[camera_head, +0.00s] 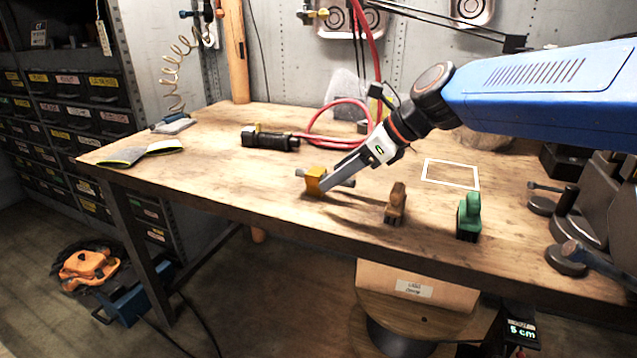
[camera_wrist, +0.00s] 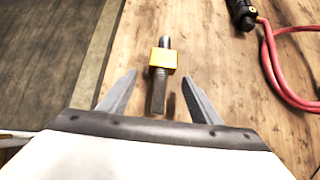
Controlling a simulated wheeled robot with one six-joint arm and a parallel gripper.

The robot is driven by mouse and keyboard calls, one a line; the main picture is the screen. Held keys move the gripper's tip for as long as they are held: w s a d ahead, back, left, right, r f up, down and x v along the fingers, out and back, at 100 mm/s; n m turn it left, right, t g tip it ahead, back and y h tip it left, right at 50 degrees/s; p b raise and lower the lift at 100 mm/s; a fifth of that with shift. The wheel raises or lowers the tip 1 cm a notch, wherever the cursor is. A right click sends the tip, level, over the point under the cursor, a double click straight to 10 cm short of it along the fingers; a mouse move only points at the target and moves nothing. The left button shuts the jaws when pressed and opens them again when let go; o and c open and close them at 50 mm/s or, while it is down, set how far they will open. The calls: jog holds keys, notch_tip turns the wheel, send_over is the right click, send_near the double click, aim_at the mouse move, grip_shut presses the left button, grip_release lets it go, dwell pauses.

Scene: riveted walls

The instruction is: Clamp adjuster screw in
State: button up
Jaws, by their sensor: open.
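A yellow block (camera_head: 314,183) lies on the wooden workbench (camera_head: 225,185) near its front edge. A dark grey screw or bar (camera_wrist: 158,95) passes through it in the wrist view, where the yellow block (camera_wrist: 163,57) sits nearer the bar's far end. The longer part of the bar points toward my wrist. My gripper (camera_wrist: 158,78) is open, with one finger on each side of the bar and a visible gap on both sides. In the head view my gripper (camera_head: 328,184) reaches down to the block and partly hides the bar.
A brown clamp-like piece (camera_head: 396,204) and a green one (camera_head: 469,215) stand to the right. A white outlined rectangle (camera_head: 451,174) is on the bench behind them. A black tool (camera_head: 270,140) with a red hose (camera_head: 318,122) lies behind. Dark metal parts crowd the right end.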

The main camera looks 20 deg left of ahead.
aim_at(327, 174)
jog(key=shift+a+r+x, duration=0.1)
jog(key=shift+r+x, duration=0.05)
jog(key=shift+x, duration=0.85)
jog(key=shift+a+r+x, duration=0.1)
jog(key=shift+a+x, duration=0.05)
jog(key=shift+x, duration=0.8)
jog(key=shift+a+r+x, duration=0.1)
jog(key=shift+r+x, duration=0.05)
jog(key=shift+x, duration=0.85)
jog(key=shift+w, duration=0.15)
grip_shut()
